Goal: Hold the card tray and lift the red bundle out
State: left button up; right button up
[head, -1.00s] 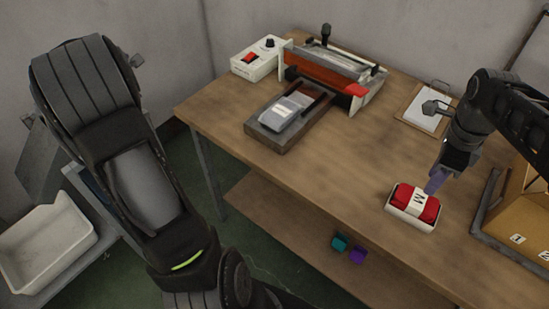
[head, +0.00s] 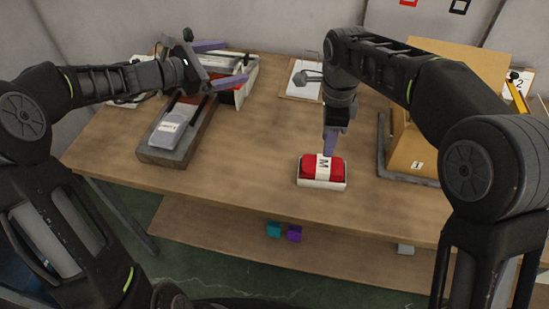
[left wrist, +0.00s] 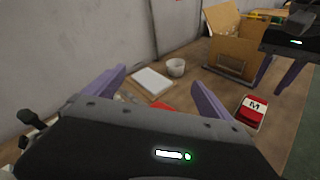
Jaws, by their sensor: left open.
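The red bundle (head: 338,170), with a white band marked M, lies in the white card tray (head: 321,186) on the table. It also shows at the right of the left wrist view (left wrist: 245,113). My right gripper (head: 329,152) points down just above the bundle's far edge. Its purple fingers stand apart in the left wrist view (left wrist: 272,90), with nothing seen between them. Whether they touch the bundle is unclear. My left gripper (head: 236,62) is open and empty, high over the back left of the table, well away from the tray.
A grey block with a packet (head: 168,130) and a press-like device (head: 236,88) stand at the left. A clipboard (head: 301,80) lies at the back. A cardboard box (head: 412,150) in a dark frame stands right of the tray. The table left of the tray is clear.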

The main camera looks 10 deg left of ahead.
pick_arm(q)
jog(key=d+m+g+h, duration=0.1)
jog(key=d+g+h, duration=0.1)
jog(key=d, duration=0.5)
jog(key=m+g+h, duration=0.2)
jog(key=m+g, duration=0.2)
jog(key=g, duration=0.5)
send_near(304, 169)
jog(key=f, duration=0.1)
jog(key=w+d+f, duration=0.2)
jog(key=f, duration=0.1)
jog(key=shift+w, duration=0.1)
jog(key=shift+d, duration=0.15)
jog(key=shift+x, duration=3.8)
jog(key=shift+w+f, duration=0.1)
jog(key=shift+w, duration=0.05)
jog(key=shift+c, duration=0.2)
